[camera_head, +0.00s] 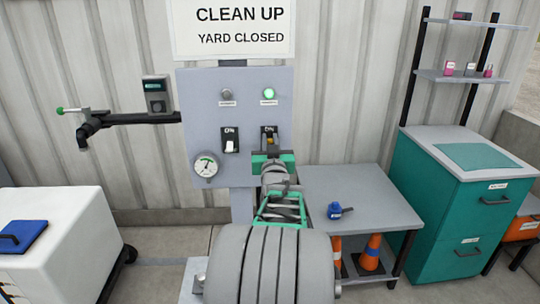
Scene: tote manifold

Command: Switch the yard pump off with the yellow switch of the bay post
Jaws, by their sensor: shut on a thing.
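The bay post's grey panel (208,118) stands against the wall. The yellow switch (269,141) is on its right half, under an "ON" label and a lit green lamp (269,93). My gripper (269,147) is right in front of the panel, shut on the yellow switch. Its fingers and my arm hide the lower part of the switch, so I cannot tell which way its lever stands. A white switch (229,144) is to the left, below an unlit grey lamp (226,94).
A gauge (206,165) is at the panel's lower left. A black spout arm (140,118) reaches left from it. A grey table (375,200) with a blue object (337,210) stands at right, beside a teal cabinet (440,205). A white cart (65,245) is at left.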

